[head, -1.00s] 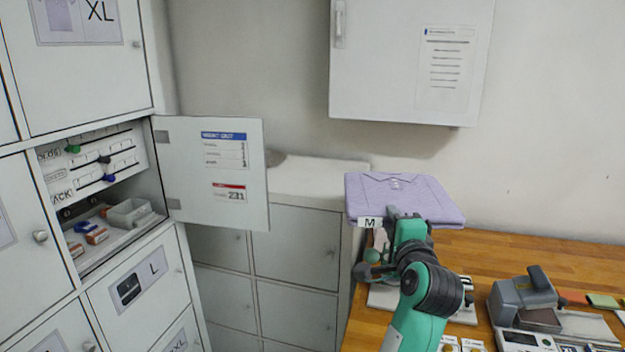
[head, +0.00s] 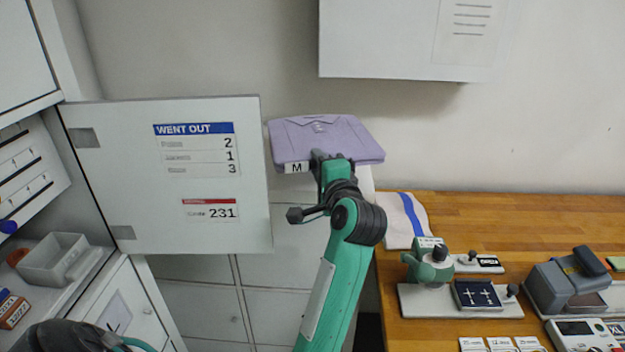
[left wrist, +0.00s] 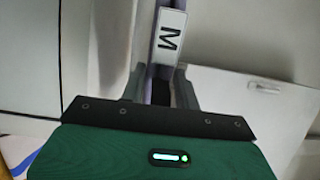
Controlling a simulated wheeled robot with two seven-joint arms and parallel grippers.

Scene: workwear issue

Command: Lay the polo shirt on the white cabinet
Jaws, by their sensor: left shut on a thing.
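The folded lilac polo shirt (head: 325,136) is level, with a white M tag on its front edge. My left gripper (head: 328,160) is shut on that front edge. In the left wrist view the shirt (left wrist: 168,50) shows edge-on between the fingers. The low white cabinet (head: 285,235) stands against the back wall, behind the shirt and my arm. The shirt overlaps its top in the picture; I cannot tell whether they touch. The open locker door and the shirt hide most of the cabinet top. My right gripper is not in view.
An open locker door (head: 190,230) stands left of the shirt. A wall cabinet (head: 390,45) hangs above. The wooden counter (head: 500,212) on the right carries a striped cloth (head: 402,220), a stamp stand (head: 440,300) and a grey device (head: 565,285).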

